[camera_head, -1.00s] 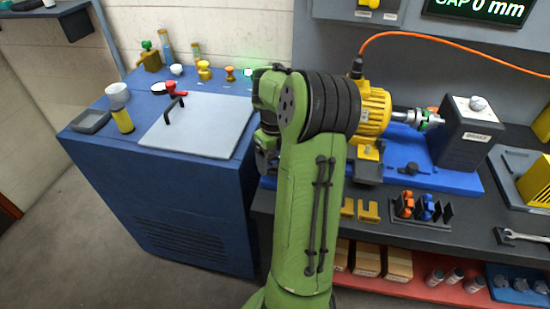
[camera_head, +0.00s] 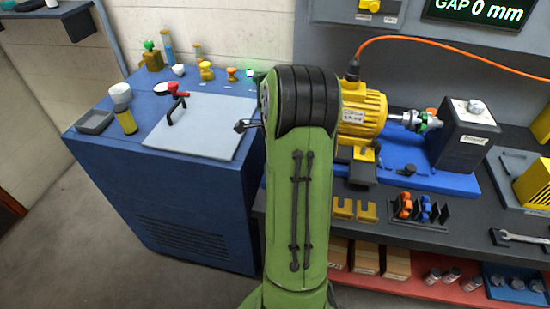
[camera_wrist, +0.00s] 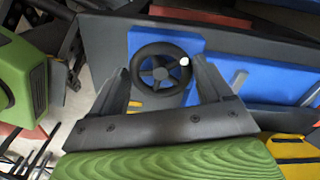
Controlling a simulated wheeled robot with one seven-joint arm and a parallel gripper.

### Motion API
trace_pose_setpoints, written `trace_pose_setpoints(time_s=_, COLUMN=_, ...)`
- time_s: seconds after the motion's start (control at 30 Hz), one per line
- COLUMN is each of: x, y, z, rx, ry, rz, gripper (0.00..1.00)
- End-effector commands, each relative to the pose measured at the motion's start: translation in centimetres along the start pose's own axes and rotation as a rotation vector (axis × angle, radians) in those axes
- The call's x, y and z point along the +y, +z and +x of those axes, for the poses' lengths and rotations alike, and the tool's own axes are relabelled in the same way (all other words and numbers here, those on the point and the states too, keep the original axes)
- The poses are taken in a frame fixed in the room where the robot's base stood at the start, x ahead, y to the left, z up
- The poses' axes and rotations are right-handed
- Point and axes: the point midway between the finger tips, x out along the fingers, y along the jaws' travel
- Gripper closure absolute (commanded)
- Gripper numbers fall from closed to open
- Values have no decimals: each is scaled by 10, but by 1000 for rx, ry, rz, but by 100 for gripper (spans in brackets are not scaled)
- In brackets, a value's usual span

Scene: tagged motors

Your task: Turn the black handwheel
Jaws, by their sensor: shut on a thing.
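The black handwheel (camera_wrist: 160,70) shows in the wrist view as a spoked ring with a small white knob (camera_wrist: 184,61) at its upper right, in front of a blue plate. My gripper (camera_wrist: 161,68) has a finger on either side of the wheel and is shut on it. How firmly the fingers touch the rim is hard to see. In the head view, my green arm hides the handwheel and most of the gripper.
A yellow motor (camera_head: 362,112) is mounted on a blue base (camera_head: 405,160), with a shaft leading to a dark box (camera_head: 464,135). A blue cabinet (camera_head: 165,190) stands left, carrying a grey plate (camera_head: 205,130) with a black handle. An orange cable arches above the motor.

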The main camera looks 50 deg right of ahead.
Motion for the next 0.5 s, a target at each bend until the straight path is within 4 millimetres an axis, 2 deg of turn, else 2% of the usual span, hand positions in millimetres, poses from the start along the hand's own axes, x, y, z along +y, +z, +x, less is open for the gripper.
trace_pose_setpoints(time_s=0.5, x=2, y=0, z=-2, rx=0, ry=-2, rz=-490, gripper=52)
